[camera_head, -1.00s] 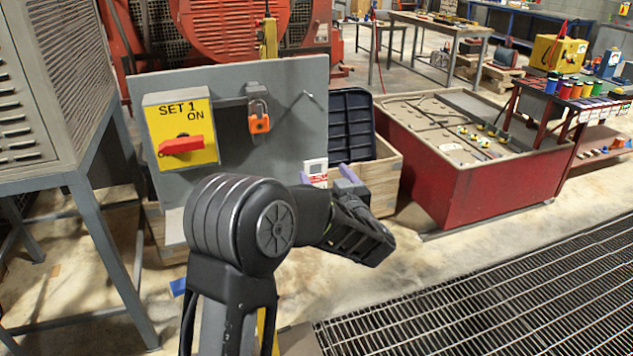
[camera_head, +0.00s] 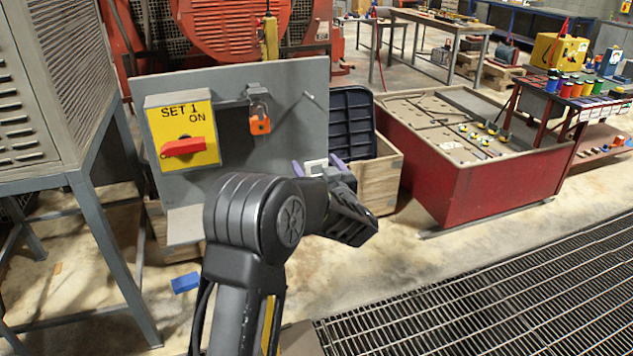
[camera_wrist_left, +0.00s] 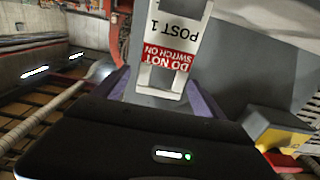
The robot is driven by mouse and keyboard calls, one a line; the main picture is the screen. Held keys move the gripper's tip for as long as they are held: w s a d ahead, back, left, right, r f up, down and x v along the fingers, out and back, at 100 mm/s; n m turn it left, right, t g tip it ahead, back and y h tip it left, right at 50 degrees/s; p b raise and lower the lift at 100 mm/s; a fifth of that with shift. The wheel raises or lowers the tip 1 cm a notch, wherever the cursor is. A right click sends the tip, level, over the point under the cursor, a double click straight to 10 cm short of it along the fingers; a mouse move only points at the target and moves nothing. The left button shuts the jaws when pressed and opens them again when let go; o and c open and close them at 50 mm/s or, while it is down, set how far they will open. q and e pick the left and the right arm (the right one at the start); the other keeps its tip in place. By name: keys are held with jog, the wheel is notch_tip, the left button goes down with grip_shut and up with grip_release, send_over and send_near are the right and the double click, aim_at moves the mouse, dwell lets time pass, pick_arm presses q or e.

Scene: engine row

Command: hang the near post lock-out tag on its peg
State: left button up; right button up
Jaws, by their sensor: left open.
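The white lock-out tag (camera_wrist_left: 176,35), with "POST 1" and a red "DO NOT SWITCH ON" band, shows upside down in the left wrist view. Its end with a rectangular opening lies between the purple fingers of my left gripper (camera_wrist_left: 160,88), which are apart. In the head view only a small white part of the tag (camera_head: 316,166) shows between the fingers of the left gripper (camera_head: 318,170); the rest is hidden. A thin peg (camera_head: 312,98) sticks out of the grey panel (camera_head: 235,165) above the gripper. My right gripper is out of view.
A wooden crate (camera_head: 378,182) and a red bin (camera_head: 500,190) stand to the right. A floor grating (camera_head: 500,290) lies in front.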

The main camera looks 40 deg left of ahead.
pick_arm(q)
jog(key=shift+c, duration=0.5)
grip_shut()
dwell(0.7)
jog(key=shift+r, duration=0.15)
notch_tip(320, 180, up, 10)
jog(key=shift+f, duration=0.1)
dwell(0.8)
